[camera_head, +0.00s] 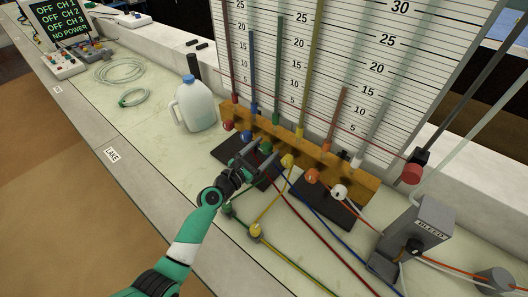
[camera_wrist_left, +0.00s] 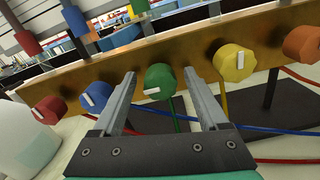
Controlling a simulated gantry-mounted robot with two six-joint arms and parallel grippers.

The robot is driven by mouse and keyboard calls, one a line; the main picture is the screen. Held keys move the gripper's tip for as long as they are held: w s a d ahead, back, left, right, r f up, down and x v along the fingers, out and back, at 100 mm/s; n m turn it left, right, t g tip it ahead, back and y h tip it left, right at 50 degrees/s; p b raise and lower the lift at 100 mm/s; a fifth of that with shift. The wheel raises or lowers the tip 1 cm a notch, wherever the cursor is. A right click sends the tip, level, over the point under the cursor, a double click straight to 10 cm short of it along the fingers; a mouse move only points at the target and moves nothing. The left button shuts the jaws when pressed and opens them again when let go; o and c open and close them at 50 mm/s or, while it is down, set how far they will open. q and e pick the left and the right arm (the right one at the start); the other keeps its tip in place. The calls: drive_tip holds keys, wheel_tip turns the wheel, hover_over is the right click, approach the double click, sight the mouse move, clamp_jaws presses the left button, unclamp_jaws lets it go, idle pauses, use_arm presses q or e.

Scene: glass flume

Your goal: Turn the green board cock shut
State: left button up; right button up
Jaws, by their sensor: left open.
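The green board cock (camera_head: 266,146) is a round knob on the wooden rail (camera_head: 318,156) below the scale board. In the left wrist view the green cock (camera_wrist_left: 160,81) shows between my finger tips, with a white mark on its face lying near level, slightly tilted. My left gripper (camera_head: 250,156) is open just in front of it, with a finger on either side; I cannot tell whether either touches. In the left wrist view the gripper (camera_wrist_left: 158,95) spans the knob. My right gripper is not in view.
Red (camera_head: 228,125), blue (camera_head: 246,136), yellow (camera_head: 287,160), orange (camera_head: 312,176) and white (camera_head: 340,192) cocks share the rail. Coloured tubes run across the bench. A jug (camera_head: 195,106) stands left, and a grey BLEED box (camera_head: 415,228) stands right.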

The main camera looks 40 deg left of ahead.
use_arm(q)
clamp_jaws()
idle(0.4)
drive_tip(key=shift+m, duration=0.4)
drive_tip(key=m, duration=0.3)
drive_tip(key=shift+f+m+b, duration=0.1)
drive_tip(key=shift+m+b, duration=0.2)
drive_tip(key=shift+m, duration=0.1)
drive_tip(key=m+b, duration=0.1)
drive_tip(key=m, duration=0.3)
drive_tip(key=m+b, duration=0.1)
drive_tip(key=m, duration=0.4)
drive_tip(key=shift+f, duration=0.1)
drive_tip(key=m+b, duration=0.2)
drive_tip(key=m, duration=0.2)
drive_tip(key=shift+m, duration=0.3)
